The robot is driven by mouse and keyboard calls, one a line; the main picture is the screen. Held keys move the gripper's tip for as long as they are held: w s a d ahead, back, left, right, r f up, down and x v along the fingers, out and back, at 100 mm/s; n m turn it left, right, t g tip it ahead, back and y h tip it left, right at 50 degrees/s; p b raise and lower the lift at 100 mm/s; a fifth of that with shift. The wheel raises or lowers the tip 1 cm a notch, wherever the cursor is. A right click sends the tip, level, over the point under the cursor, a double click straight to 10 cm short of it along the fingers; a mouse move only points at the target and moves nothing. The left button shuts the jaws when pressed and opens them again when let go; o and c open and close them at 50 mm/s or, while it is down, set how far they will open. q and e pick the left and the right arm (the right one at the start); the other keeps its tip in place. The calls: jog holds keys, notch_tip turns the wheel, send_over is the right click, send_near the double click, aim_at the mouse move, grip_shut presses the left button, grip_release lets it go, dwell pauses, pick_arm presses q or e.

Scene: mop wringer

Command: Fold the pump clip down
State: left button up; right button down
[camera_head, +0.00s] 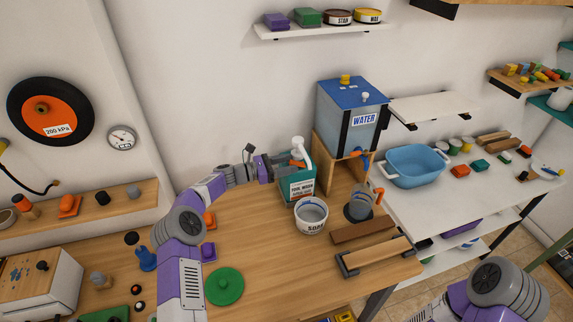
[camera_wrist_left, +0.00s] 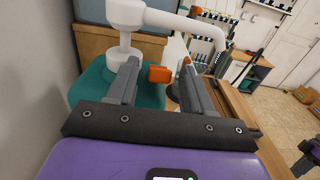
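A teal bottle (camera_head: 296,188) with a white pump (camera_head: 300,150) stands at the back of the wooden table, against the water tank's stand. A small orange clip (camera_head: 298,163) sits at the pump's base on top of the bottle. It also shows in the left wrist view (camera_wrist_left: 160,74), sticking out to the right of the white pump stem. My left gripper (camera_head: 280,164) reaches in from the left at the bottle's top. In the wrist view its two fingers (camera_wrist_left: 160,66) are apart, with the clip seen between them; contact cannot be told. My right gripper is out of view.
The blue-lidded water tank (camera_head: 350,105) stands behind the bottle. A green disc (camera_head: 225,286) lies nearer me. The table's middle is clear.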

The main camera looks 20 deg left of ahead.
pick_arm(q)
grip_shut()
jog(key=shift+f+b, duration=0.3)
jog(key=shift+b, duration=0.25)
jog(key=shift+s+a+f+t+h+b, duration=0.1)
jog(key=shift+f+t+h+b, duration=0.25)
jog(key=shift+b, duration=0.7)
jog(key=shift+r, duration=0.25)
jog(key=shift+o, duration=0.6)
grip_release()
jog(key=v, duration=0.7)
jog(key=shift+a, duration=0.25)
jog(key=shift+s+f, duration=0.15)
